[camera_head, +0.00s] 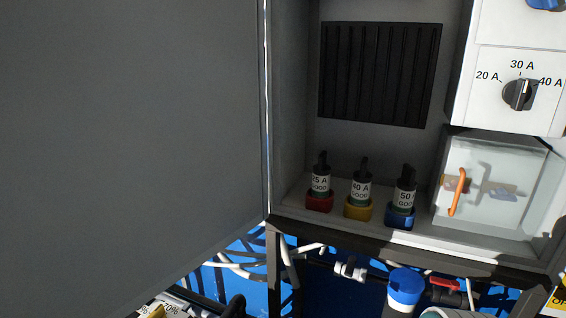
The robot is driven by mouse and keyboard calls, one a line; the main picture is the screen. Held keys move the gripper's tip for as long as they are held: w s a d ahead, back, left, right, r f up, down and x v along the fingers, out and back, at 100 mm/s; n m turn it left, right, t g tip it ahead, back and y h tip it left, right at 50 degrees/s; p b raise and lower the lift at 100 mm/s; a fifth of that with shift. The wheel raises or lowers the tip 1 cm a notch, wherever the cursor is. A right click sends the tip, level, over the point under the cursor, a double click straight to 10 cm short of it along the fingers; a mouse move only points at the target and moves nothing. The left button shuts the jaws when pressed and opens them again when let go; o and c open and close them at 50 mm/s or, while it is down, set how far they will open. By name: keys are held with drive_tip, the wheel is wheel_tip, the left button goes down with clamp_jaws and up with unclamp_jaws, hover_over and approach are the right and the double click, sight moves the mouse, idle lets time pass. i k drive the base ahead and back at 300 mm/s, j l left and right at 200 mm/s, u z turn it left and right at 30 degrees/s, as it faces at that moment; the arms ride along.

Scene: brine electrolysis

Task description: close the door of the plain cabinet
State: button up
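The cabinet (289,85) is grey and stands open in the middle and right of the head view. A large flat dark grey panel, its door (130,130), fills the left of the view. It stands swung open, with its right edge along the cabinet's left side. No handle shows on the door's visible face, and its left and upper parts run out of the frame. My gripper is not in view.
Inside stand labelled plugs in red (319,203), yellow (358,210) and blue (401,217) holders, a dial box (489,106) and a clear box (487,214) with an orange handle (457,192). A black vent (379,75) is behind. Pipes and a blue-capped item (405,288) lie below.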

sight(133, 133)
drive_tip(key=k+j+z, duration=0.1)
drive_tip(key=k, duration=0.35)
drive_tip(key=k+j, duration=0.3)
drive_tip(key=k, duration=0.15)
drive_tip(key=k+j+z, duration=0.15)
drive_tip(key=k, duration=0.3)
drive_tip(key=k+j+z, duration=0.4)
drive_tip(key=k+j, duration=0.5)
drive_tip(key=j+z, duration=0.1)
drive_tip(key=j, duration=0.4)
drive_tip(key=k+j+z, duration=0.15)
drive_tip(key=j, duration=0.35)
drive_tip(key=j+z, duration=0.1)
drive_tip(key=j, duration=0.35)
drive_tip(key=k+j+z, duration=0.1)
drive_tip(key=j, duration=0.4)
drive_tip(key=i+j+z, duration=0.1)
drive_tip(key=j, duration=1)
drive_tip(key=k, duration=0.35)
drive_tip(key=i+j+z, duration=0.1)
drive_tip(key=i, duration=0.25)
drive_tip(key=i+j, duration=0.2)
drive_tip(key=i, duration=0.15)
drive_tip(key=l+z, duration=0.05)
